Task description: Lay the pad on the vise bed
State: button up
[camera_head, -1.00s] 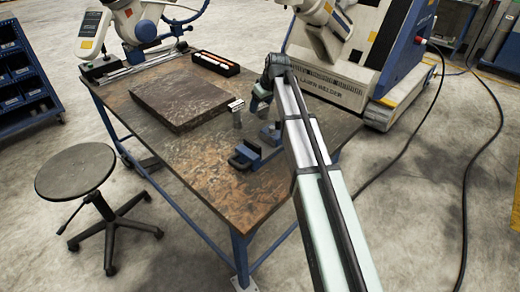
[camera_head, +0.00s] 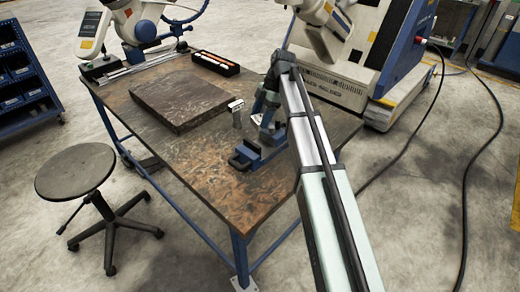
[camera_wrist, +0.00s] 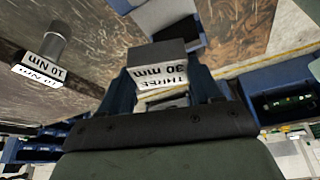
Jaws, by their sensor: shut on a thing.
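My gripper (camera_wrist: 163,85) is shut on a dark grey block, the pad (camera_wrist: 163,52), with a white label reading "THREE 30 mm". In the wrist view the pad sits between the two blue fingers. The blue and grey vise (camera_wrist: 165,17) lies just beyond the pad, partly hidden by it. In the head view the vise (camera_head: 258,155) stands on the table near its right edge. My gripper (camera_head: 267,115) is over the vise's far part there. The pad cannot be made out in the head view. Whether it touches the vise cannot be told.
A metal cylinder with a "10 Nm" label (camera_wrist: 52,45) stands left of the vise; it also shows in the head view (camera_head: 236,113). A dark slab (camera_head: 180,100) and a tray of rods (camera_head: 216,63) lie behind. The table's front is bare (camera_head: 225,185).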

aim_at(262, 139)
jog(key=n, duration=0.1)
jog(key=n+g, duration=0.1)
jog(key=n, duration=0.1)
jog(key=shift+s+d+r+h, duration=0.1)
jog(key=shift+s+r+h, duration=0.05)
jog(key=shift+s+h, duration=0.25)
jog(key=shift+f+n, duration=0.25)
jog(key=shift+n, duration=0.15)
jog(key=shift+f, duration=4.8)
jog(key=shift+f, duration=0.15)
jog(key=o, duration=1.6)
jog(key=v, duration=0.7)
jog(key=shift+r, duration=0.4)
